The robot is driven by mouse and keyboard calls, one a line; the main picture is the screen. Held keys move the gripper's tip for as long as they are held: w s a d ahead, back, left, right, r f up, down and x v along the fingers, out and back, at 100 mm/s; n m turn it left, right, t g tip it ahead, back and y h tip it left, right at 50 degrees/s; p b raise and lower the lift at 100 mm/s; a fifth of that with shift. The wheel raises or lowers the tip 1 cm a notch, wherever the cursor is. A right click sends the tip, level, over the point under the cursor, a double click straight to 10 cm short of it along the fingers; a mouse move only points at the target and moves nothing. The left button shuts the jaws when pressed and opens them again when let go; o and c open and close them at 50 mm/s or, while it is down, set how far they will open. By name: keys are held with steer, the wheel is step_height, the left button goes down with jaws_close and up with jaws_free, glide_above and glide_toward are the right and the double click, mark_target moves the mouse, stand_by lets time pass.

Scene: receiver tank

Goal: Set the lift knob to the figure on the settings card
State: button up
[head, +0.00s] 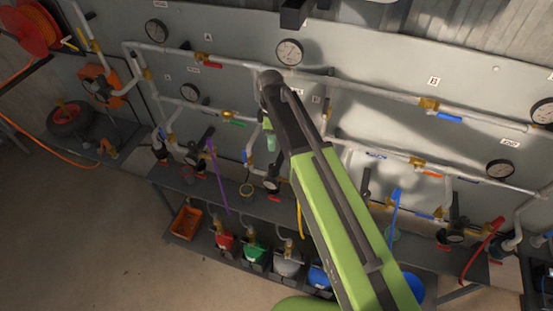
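My green and black arm reaches up from the bottom across the middle of the head view. It bends at a dark joint near the wall pipes. My gripper (268,124) seems to hang below that joint, small and partly hidden by the arm. I cannot see whether its fingers are open or what, if anything, is between them. I cannot single out the lift knob among the small fittings on the pipes. Several white labels show on the wall, such as one marked A (207,65) and one marked B (433,82). I cannot tell which, if any, is the settings card.
Grey pipes with brass valves and round gauges (289,52) run along the wall. A long dark bench (238,193) stands below, with an orange tray (185,222) and several coloured containers under it. A red hose reel (30,28) is at upper left. The floor at lower left is clear.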

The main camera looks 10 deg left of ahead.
steer(key=b, duration=1.8)
glide_toward(273, 167)
steer(key=f, duration=0.9)
steer(key=shift+w, duration=0.25)
steer(key=shift+r+p, duration=0.1)
steer(key=shift+p, duration=0.2)
steer(key=shift+c, duration=0.3)
jaws_close()
